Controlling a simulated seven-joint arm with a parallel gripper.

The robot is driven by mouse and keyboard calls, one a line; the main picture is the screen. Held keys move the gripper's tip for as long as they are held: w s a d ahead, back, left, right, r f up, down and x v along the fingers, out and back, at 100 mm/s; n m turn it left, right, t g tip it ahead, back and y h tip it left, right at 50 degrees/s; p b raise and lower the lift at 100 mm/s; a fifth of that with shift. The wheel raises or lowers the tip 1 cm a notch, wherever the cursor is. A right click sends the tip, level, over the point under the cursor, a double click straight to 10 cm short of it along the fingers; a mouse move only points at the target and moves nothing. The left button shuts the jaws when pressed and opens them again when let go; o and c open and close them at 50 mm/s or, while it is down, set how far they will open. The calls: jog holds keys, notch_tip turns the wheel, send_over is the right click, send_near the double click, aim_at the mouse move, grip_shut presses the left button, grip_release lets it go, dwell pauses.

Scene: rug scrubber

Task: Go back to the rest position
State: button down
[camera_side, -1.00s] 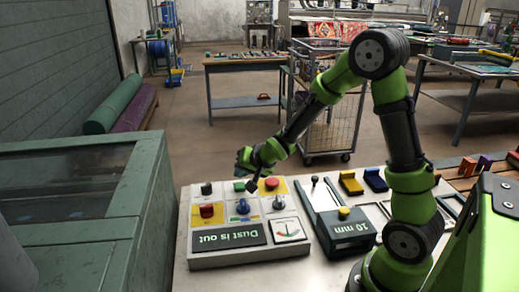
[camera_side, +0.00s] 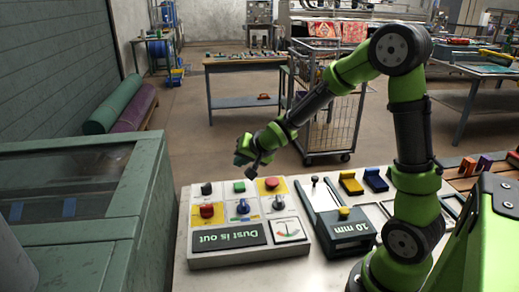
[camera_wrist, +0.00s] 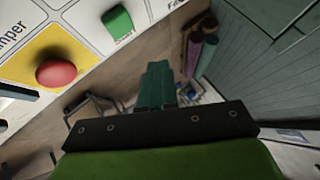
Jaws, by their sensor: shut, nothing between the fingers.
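My gripper (camera_side: 250,167) is shut and empty. In the side view it hangs in the air above the back edge of the control panel (camera_side: 250,255), apart from the buttons. In the wrist view the closed fingers (camera_wrist: 156,85) show at the centre, past a dark mounting bar. A green button (camera_side: 239,187) and a red button (camera_side: 272,183) on a yellow plate lie in the panel's back row. The wrist view also shows the green button (camera_wrist: 117,20) and a red button (camera_wrist: 57,73) at the upper left.
A slider unit reading 10 mm (camera_side: 350,232) stands right of the panel, with yellow (camera_side: 351,183) and blue (camera_side: 376,179) blocks behind it. A green machine (camera_side: 75,240) stands at the left. A wire cart (camera_side: 330,120) stands behind. The air above the panel is free.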

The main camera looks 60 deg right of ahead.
jog(key=shift+s+f, duration=0.2)
jog(key=shift+s+f+n+g, duration=0.4)
jog(key=shift+s+f+g, duration=0.3)
jog(key=shift+s, duration=0.15)
jog(key=s+a+r+n+y, duration=0.1)
jog(key=s+a+r+n, duration=0.1)
jog(key=s+a+r, duration=0.2)
jog(key=s+a+r+n+y, duration=0.1)
jog(key=s+a+r, duration=0.3)
jog(key=s, duration=0.5)
jog(key=s+a+r+n+y, duration=0.1)
jog(key=s+a+r+n, duration=0.2)
jog(key=s, duration=0.4)
notch_tip(320, 180, up, 3)
jog(key=shift+s+a+f, duration=0.15)
jog(key=shift+s+a, duration=0.05)
jog(key=shift+a, duration=0.35)
